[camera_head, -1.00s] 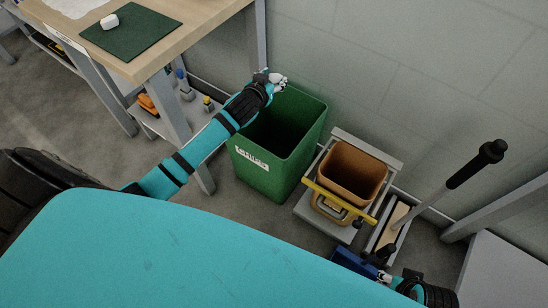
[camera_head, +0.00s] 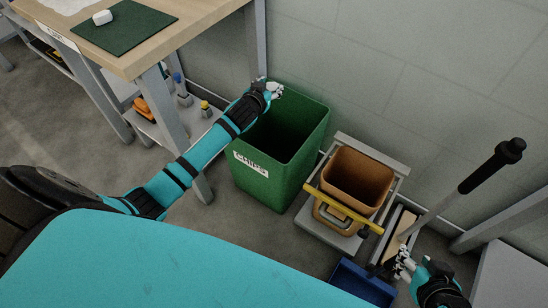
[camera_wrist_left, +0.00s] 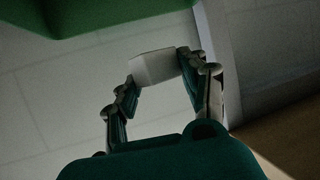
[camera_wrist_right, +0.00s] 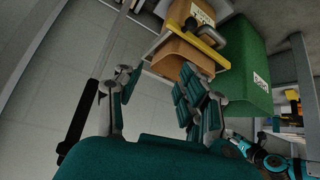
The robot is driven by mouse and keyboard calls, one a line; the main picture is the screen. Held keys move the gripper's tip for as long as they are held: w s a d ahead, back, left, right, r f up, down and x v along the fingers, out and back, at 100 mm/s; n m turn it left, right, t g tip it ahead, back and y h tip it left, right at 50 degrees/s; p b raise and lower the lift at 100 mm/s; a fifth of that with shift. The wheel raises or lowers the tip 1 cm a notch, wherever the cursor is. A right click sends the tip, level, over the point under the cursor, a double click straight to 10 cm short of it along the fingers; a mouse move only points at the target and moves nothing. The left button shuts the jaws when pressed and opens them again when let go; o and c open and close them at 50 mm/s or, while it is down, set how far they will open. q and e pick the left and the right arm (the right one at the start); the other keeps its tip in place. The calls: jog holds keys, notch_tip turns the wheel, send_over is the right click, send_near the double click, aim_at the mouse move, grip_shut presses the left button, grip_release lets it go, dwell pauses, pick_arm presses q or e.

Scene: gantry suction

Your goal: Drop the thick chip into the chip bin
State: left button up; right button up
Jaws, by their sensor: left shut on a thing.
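My left gripper (camera_head: 274,89) is at the rim of the green chip bin (camera_head: 262,182), by its back left corner. In the left wrist view its fingers are shut on a pale, block-like chip (camera_wrist_left: 153,69). The chip cannot be made out clearly in the head view. The bin has a white CHIPS label and its open top faces up; its inside is dark. Part of the bin shows at the top of the left wrist view (camera_wrist_left: 95,14). My right gripper (camera_head: 404,264) is open and empty at the lower right, its fingers apart in the right wrist view (camera_wrist_right: 156,76).
A brown bucket (camera_head: 358,178) with a yellow bar stands on a grey stand right of the bin. A blue box (camera_head: 362,282) and a black-handled pole (camera_head: 492,164) are near my right gripper. A wooden workbench (camera_head: 190,38) with a green mat (camera_head: 124,27) is at the left.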

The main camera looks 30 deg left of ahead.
pick_arm(q)
notch_tip(320, 180, down, 2)
jog(key=shift+f+b, duration=0.1)
jog(key=shift+b, duration=1)
jog(key=shift+f+b, duration=1.1)
jog(key=shift+b, duration=0.2)
pick_arm(e)
jog(key=w+a+r+t+y, duration=0.2)
jog(key=w+r+t, duration=0.2)
jog(key=r, duration=0.5)
jog(key=w+a+r+t+y, duration=0.2)
jog(key=w+a+r+t, duration=0.1)
jog(key=r+t, duration=0.6)
jog(key=shift+w+r+n, duration=0.15)
jog(key=shift+w+n, duration=0.15)
jog(key=shift+w, duration=0.3)
pick_arm(q)
jog(key=o, duration=1)
jog(key=shift+o, duration=0.2)
jog(key=v, duration=1.2)
jog(key=shift+d, duration=0.1)
